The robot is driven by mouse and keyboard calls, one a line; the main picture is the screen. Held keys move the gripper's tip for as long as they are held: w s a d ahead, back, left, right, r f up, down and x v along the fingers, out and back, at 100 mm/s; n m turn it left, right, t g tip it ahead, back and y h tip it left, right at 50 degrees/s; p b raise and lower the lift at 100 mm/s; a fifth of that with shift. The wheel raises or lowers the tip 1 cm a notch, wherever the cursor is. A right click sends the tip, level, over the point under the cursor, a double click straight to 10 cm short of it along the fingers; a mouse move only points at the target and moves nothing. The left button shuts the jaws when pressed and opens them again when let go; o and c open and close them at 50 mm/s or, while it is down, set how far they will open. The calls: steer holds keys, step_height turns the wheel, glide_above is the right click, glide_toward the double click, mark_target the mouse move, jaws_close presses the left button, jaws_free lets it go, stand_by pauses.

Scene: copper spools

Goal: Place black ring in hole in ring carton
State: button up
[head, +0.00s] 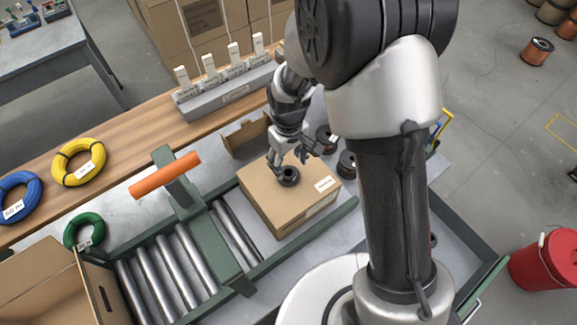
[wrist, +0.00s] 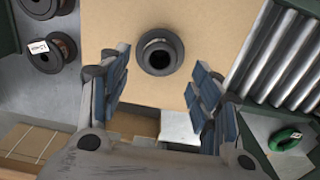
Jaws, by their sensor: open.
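The black ring (head: 288,177) sits on top of the closed cardboard ring carton (head: 259,202), near the middle of its top face. In the wrist view the black ring (wrist: 160,53) shows from above with a dark round centre; I cannot tell how deep it sits in the carton's hole, which it covers. My gripper (head: 290,160) is just above the carton by the ring. In the wrist view my gripper's blue-padded fingers (wrist: 160,85) are spread wide, one on each side, with nothing between them touching the ring.
Rollers (head: 175,265) and a green frame with an orange handle (head: 165,176) lie to the left. A wooden shelf holds yellow (head: 79,162) and blue coils (head: 18,198). An open box (head: 50,290) stands front left.

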step_height(320, 180, up, 8)
step_height(320, 180, up, 8)
steer(key=m+t, duration=0.1)
steer(key=m, duration=0.1)
glide_above(289, 172)
steer(key=s+d, duration=0.2)
steer(key=d, duration=0.1)
steer(key=s+d+r+m+t, duration=0.1)
steer(key=s+d+r, duration=0.3)
steer(key=s, duration=0.5)
steer(key=s+d+r+m+t, duration=0.2)
steer(key=s+d+r+m, duration=0.1)
steer(key=s+d+r, duration=0.2)
steer(key=s+r, duration=0.2)
steer(key=s, duration=0.1)
steer(key=shift+s+d+m+t+p, duration=0.25)
steer(key=shift+s+m+t+p, duration=0.05)
steer(key=shift+s+m, duration=0.1)
